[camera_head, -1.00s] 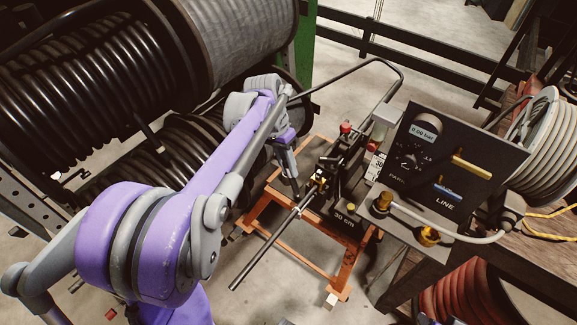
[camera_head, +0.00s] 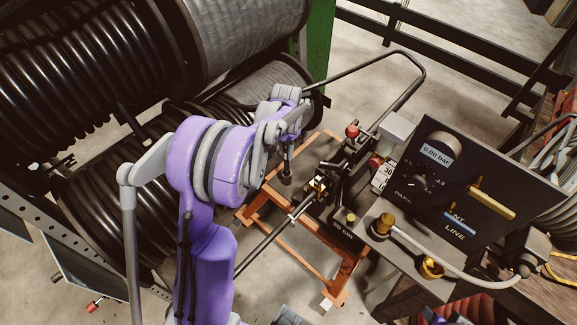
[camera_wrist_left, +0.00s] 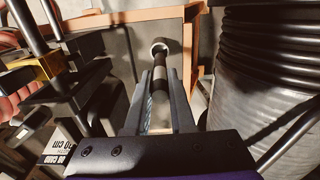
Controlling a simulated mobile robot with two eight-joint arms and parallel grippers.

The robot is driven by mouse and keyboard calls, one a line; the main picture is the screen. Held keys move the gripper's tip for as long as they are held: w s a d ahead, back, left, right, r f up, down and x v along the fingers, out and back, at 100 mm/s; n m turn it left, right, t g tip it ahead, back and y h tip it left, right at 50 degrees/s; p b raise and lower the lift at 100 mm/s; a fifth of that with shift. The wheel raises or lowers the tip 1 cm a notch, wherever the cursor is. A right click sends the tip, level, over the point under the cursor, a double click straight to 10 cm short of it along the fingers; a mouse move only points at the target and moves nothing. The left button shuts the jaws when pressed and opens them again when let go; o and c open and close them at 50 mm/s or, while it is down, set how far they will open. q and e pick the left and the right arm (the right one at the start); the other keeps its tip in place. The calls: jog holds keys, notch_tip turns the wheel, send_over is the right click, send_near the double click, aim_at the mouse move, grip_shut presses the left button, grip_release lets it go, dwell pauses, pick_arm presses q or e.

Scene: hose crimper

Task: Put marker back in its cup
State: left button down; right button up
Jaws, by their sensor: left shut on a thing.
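My left gripper (camera_head: 287,150) points down over the left corner of the orange stand (camera_head: 255,212). In the left wrist view its two fingers (camera_wrist_left: 159,82) are shut on the marker (camera_wrist_left: 160,70), a dark cylinder with a grey band. A pale ring (camera_wrist_left: 158,47) that looks like the cup's rim surrounds the marker's far end. I cannot tell whether that end is inside the ring or above it. In the head view a small dark upright piece (camera_head: 286,178) shows below the gripper; marker and cup are hard to separate there. My right gripper is not in view.
The crimper with its long handle (camera_head: 375,66) stands just right of my gripper. A black gauge panel (camera_head: 450,170) is further right. Large black hose reels (camera_head: 75,70) fill the left. A thin rod (camera_head: 270,246) sticks out at the front. Grey floor shows around the stand.

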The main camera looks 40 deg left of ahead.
aim_at(287, 163)
pick_arm(q)
jog(key=shift+f, duration=2.95)
jog(key=shift+f, duration=0.15)
jog(key=c, duration=0.8)
grip_release()
jog(key=shift+o, duration=0.2)
